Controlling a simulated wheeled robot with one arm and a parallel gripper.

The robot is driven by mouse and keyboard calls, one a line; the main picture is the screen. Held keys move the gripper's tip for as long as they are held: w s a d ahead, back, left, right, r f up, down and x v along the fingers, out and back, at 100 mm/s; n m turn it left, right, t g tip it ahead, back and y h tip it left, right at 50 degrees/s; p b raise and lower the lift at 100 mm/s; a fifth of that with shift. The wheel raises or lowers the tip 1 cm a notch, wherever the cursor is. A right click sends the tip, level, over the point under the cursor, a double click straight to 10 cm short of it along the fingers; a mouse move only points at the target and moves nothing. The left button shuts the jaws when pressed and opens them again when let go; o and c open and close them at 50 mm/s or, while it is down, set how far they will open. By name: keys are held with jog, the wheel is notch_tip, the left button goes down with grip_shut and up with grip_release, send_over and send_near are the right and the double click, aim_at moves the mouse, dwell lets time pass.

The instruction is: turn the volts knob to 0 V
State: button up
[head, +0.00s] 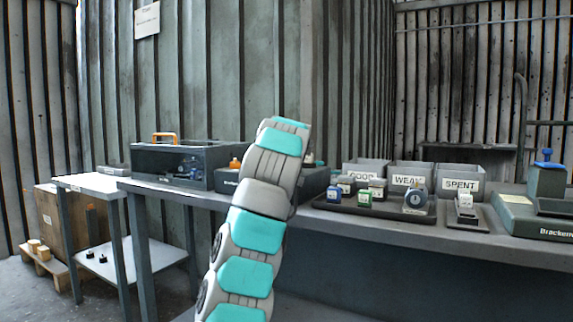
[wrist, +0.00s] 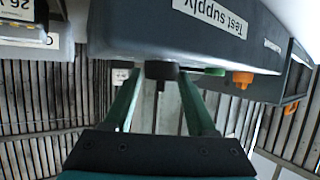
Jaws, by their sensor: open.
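The grey test supply box (wrist: 200,35) appears upside down at the top of the wrist view, with a white "Test supply" label. A dark round knob (wrist: 161,70) with a narrower stem sticks out from its face. A green knob or terminal (wrist: 212,71) and an orange one (wrist: 243,79) sit to its right. No volts marking or pointer position is readable. My gripper (wrist: 158,84) is open, its two green fingers on either side of the dark knob, with gaps visible. Contact cannot be told. In the head view my arm hides the gripper and much of the supply (head: 226,180).
A dark open-fronted case (head: 173,180) with an orange handle stands left of the supply on the bench. To the right are a tray (head: 375,208) of small blocks, bins labelled GOOD, WEAK and SPENT (head: 460,184), and a Bracken device (head: 535,222).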

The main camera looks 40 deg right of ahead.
jog(key=shift+c, duration=0.3)
grip_shut()
jog(key=shift+n+t+y+b, duration=0.5)
jog(key=shift+n+y+b, duration=0.1)
jog(key=shift+n+b, duration=0.15)
jog(key=shift+r+n+t+y, duration=0.15)
jog(key=shift+n+t+y, duration=0.35)
jog(key=shift+n+y, duration=0.6)
jog(key=shift+s+n+y+p, duration=0.1)
jog(key=shift+n+y+p, duration=0.15)
jog(key=shift+y+p, duration=0.2)
